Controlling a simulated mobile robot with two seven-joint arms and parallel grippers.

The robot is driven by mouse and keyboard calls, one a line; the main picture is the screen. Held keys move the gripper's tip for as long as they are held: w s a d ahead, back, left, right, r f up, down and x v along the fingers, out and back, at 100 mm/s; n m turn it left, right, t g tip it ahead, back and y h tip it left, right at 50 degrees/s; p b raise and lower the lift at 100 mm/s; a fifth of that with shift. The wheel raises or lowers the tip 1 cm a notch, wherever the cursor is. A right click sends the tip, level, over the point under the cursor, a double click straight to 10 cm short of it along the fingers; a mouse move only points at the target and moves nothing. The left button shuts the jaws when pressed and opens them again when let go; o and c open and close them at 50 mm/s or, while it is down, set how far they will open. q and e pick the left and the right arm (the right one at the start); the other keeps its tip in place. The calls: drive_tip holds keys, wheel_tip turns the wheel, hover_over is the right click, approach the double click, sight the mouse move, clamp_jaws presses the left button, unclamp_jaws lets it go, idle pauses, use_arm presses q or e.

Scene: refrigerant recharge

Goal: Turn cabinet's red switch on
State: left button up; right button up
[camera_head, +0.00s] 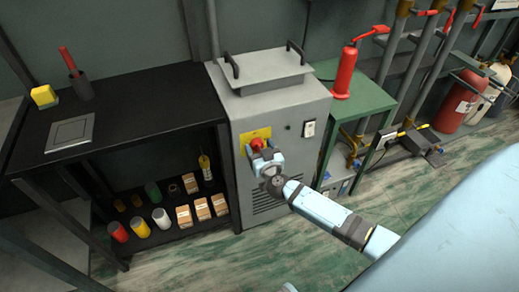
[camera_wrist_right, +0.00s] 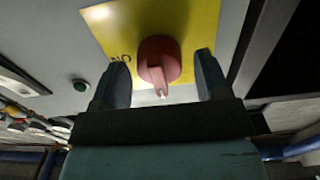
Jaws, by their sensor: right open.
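The grey cabinet (camera_head: 279,110) stands between a black shelf and a green table. Its red switch (camera_head: 257,145) sits on a yellow plate (camera_head: 247,137) on the cabinet front. In the right wrist view the red switch (camera_wrist_right: 159,62) is a round knob with a grip pointing toward the gripper, on the yellow plate (camera_wrist_right: 200,22). My right gripper (camera_wrist_right: 165,82) is open, with one finger on each side of the knob. A gap shows between each finger and the knob. In the head view my right gripper (camera_head: 262,157) is at the switch and partly covers it. My left gripper is out of view.
The black shelf (camera_head: 140,85) with bottles and boxes stands left of the cabinet. The green table (camera_head: 370,98) with a red extinguisher-like object (camera_head: 345,72) stands right.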

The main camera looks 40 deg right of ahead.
drive_tip(key=c, duration=0.9)
